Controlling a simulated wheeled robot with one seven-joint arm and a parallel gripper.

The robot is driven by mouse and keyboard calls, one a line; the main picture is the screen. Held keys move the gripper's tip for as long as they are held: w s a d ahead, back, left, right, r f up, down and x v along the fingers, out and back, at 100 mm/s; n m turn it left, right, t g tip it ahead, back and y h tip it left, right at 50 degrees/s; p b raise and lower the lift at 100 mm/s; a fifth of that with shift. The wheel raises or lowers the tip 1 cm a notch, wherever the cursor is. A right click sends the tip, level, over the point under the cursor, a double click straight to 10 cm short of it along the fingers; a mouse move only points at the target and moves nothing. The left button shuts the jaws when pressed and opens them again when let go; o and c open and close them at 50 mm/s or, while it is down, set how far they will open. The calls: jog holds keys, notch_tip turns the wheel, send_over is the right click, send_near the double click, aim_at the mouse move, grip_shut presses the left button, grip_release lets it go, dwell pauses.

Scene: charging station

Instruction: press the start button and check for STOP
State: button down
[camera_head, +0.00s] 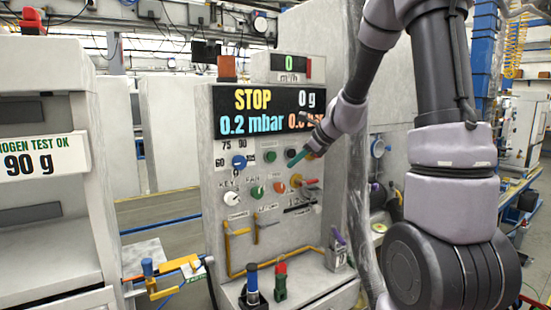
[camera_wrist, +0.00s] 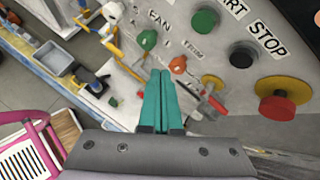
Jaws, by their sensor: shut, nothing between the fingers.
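The display (camera_head: 228,127) on the grey charging panel reads STOP in yellow, with 0 g, 0.2 mbar and a partly covered bar reading. In the wrist view, the green button (camera_wrist: 205,20) sits by a label ending in "RT", cut off by the frame edge. The black button (camera_wrist: 242,54) sits by the STOP label. The green button (camera_head: 270,156) also shows in the head view, below the display. My gripper (camera_head: 296,159) is in front of the panel, to the right of the green button. Its teal fingers (camera_wrist: 162,72) are together and empty; their depth from the panel is unclear.
A red mushroom button (camera_wrist: 278,100) on a yellow base sits beside the black button. A green knob (camera_wrist: 147,40) and an orange knob (camera_wrist: 178,65) are near the fingertips. Blue and red connectors (camera_head: 280,281) stand on the ledge below. A grey cabinet (camera_head: 50,240) stands left.

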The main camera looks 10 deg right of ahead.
jog(key=shift+w, duration=0.1)
send_near(271, 160)
jog(key=shift+w+a+f, duration=0.3)
jog(key=shift+a+f, duration=0.1)
jog(key=shift+f, duration=0.35)
jog(key=shift+w+a+f, duration=0.35)
jog(key=shift+a+f, duration=0.05)
jog(key=shift+f, duration=0.35)
jog(key=shift+w+a+f, duration=0.3)
jog(key=shift+a+f, duration=0.1)
jog(key=shift+f, duration=0.3)
dwell(0.5)
jog(key=shift+w+a, duration=0.2)
jog(key=shift+w, duration=0.2)
jog(key=shift+w+a, duration=0.15)
jog(key=shift+w, duration=0.3)
dwell(0.6)
jog(key=shift+s, duration=0.1)
jog(key=shift+s+d, duration=0.3)
jog(key=shift+s, duration=0.45)
